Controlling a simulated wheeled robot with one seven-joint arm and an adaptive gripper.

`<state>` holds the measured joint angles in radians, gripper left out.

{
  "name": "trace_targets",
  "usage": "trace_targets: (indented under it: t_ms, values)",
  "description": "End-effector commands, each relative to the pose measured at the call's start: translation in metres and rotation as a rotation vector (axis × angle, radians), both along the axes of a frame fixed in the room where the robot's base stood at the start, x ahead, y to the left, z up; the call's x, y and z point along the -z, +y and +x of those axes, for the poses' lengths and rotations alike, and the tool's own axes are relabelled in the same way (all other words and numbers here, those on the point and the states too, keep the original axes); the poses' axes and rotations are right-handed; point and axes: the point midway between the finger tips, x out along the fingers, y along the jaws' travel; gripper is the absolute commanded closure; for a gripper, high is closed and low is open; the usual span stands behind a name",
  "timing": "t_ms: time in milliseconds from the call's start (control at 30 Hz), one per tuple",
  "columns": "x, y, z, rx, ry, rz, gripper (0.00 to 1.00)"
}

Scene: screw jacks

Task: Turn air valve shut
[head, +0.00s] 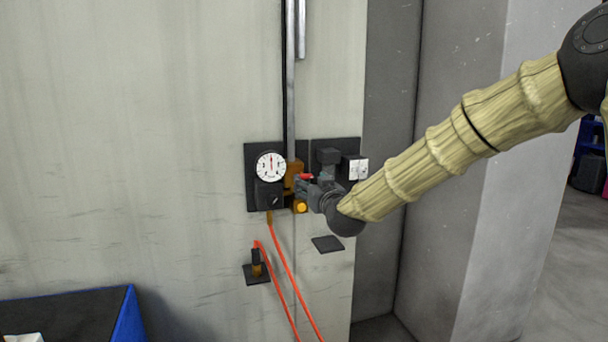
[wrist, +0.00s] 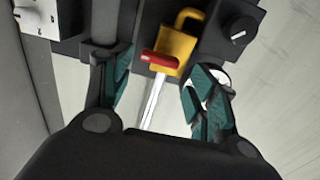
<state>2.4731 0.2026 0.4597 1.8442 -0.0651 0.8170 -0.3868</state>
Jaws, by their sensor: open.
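The air valve has a yellow-orange body (wrist: 178,48) with a short red lever (wrist: 160,61), seen at the top centre of the wrist view. In the head view the red lever (head: 306,177) shows just right of the round gauge, partly covered by my gripper (head: 308,190). In the wrist view my gripper (wrist: 155,78) is open, with teal pads on both sides of the lever. The lever lies in line with the gap between the fingers. I cannot tell whether either finger touches it.
A white-faced gauge (head: 271,166) sits left of the valve, above a black knob (wrist: 238,31). A silver pipe (head: 291,80) runs up the wall. Orange hoses (head: 281,262) hang below. A white switch box (head: 358,168) is to the right. A blue-edged bin (head: 131,315) stands lower left.

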Motion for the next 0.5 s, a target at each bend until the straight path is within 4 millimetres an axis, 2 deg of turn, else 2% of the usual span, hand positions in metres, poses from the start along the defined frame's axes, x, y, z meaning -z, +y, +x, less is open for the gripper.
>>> trace_targets:
  t_ms: [300, 500]
  values:
    - [-0.002, 0.013, 0.041, 0.001, 0.002, 0.002, 0.41]
    - [-0.001, 0.019, 0.058, 0.000, 0.001, 0.001, 0.41]
